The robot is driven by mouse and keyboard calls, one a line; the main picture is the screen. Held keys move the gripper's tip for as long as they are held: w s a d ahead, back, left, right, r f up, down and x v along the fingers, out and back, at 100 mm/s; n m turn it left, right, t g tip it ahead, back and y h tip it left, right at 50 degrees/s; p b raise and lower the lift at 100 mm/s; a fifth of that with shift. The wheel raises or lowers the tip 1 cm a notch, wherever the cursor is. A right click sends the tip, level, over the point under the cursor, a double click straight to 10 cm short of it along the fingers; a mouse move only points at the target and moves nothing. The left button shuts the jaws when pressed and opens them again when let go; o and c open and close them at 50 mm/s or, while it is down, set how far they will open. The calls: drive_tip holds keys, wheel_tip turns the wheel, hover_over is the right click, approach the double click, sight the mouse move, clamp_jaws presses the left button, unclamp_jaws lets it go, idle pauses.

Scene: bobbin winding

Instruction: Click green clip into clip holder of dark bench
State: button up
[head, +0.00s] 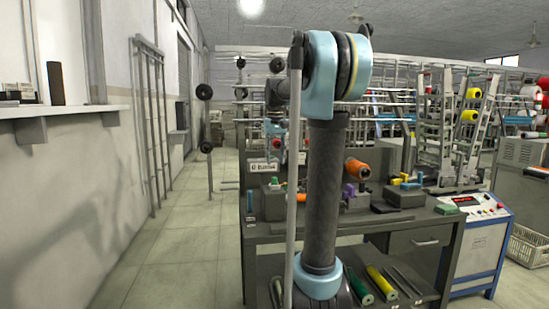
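The dark bench (330,229) stands in front of me, partly hidden by my own arm. Several small green pieces that could be clips are on it. One green piece (275,182) shows at a dark block (274,205) on the left; I cannot tell whether it is seated. A flat green piece (447,209) lies near the right front edge. Green and yellow pieces (397,181) are on a dark block (404,196) at the right. I cannot tell which part is the clip holder. My gripper (276,150) seems to be above the left of the bench, small and unclear.
An orange bobbin (357,168) and purple parts (349,190) are mid-bench. The lower shelf carries green and yellow rolls (381,283). A blue-white machine (482,235) stands at the right. The aisle floor (165,262) at the left is clear.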

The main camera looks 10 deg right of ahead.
sight(275, 182)
drive_tip(key=shift+w+r, duration=0.15)
drive_tip(key=shift+w, duration=0.55)
drive_tip(key=shift+f, duration=4.45)
clamp_jaws()
drive_tip(key=shift+r, duration=2.3)
